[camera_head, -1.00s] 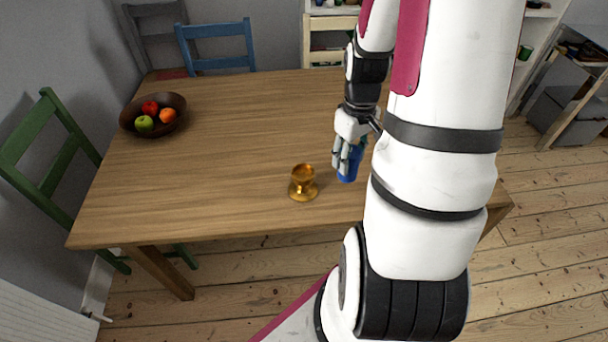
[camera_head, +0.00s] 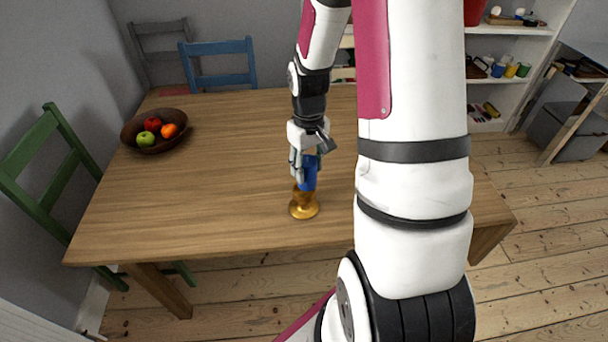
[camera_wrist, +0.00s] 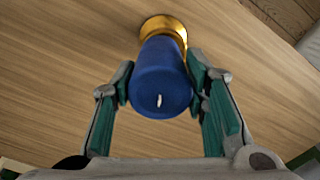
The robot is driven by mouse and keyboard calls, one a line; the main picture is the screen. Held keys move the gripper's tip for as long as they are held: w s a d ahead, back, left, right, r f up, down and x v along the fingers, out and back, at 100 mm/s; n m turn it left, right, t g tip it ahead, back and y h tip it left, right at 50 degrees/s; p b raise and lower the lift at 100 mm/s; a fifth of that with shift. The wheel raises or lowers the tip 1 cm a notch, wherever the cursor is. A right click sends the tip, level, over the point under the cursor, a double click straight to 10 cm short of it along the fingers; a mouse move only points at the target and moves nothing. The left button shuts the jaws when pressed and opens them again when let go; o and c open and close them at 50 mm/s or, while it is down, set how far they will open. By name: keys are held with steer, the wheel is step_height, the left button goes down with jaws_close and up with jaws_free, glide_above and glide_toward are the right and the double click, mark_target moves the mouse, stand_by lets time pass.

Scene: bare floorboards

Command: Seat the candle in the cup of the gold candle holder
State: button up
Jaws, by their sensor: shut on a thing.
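The blue candle (camera_head: 308,173) is upright in my gripper (camera_head: 306,166), which is shut on it. In the wrist view the candle (camera_wrist: 160,80) shows its top and white wick between the two green-padded fingers (camera_wrist: 162,88). The gold candle holder (camera_head: 304,207) stands on the table near its front edge. In the head view the candle's lower end meets or overlaps the holder's cup. In the wrist view the holder (camera_wrist: 160,26) shows beyond the candle, and its cup is mostly hidden. I cannot tell whether the candle's bottom is inside the cup or just above it.
A dark bowl of fruit (camera_head: 136,128) sits at the table's far left. The wooden table (camera_head: 220,175) is otherwise clear. A green chair (camera_head: 45,170) and a blue chair (camera_head: 220,66) stand around it. Shelves (camera_head: 505,85) are at the back right.

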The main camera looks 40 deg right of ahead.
steer(key=shift+w+a+f, duration=0.1)
steer(key=shift+w+a, duration=0.15)
steer(key=shift+w, duration=0.15)
steer(key=shift+f, duration=1.65)
steer(key=shift+f, duration=0.2)
steer(key=o, duration=1.3)
steer(key=shift+c, duration=0.2)
steer(key=shift+r, duration=0.1)
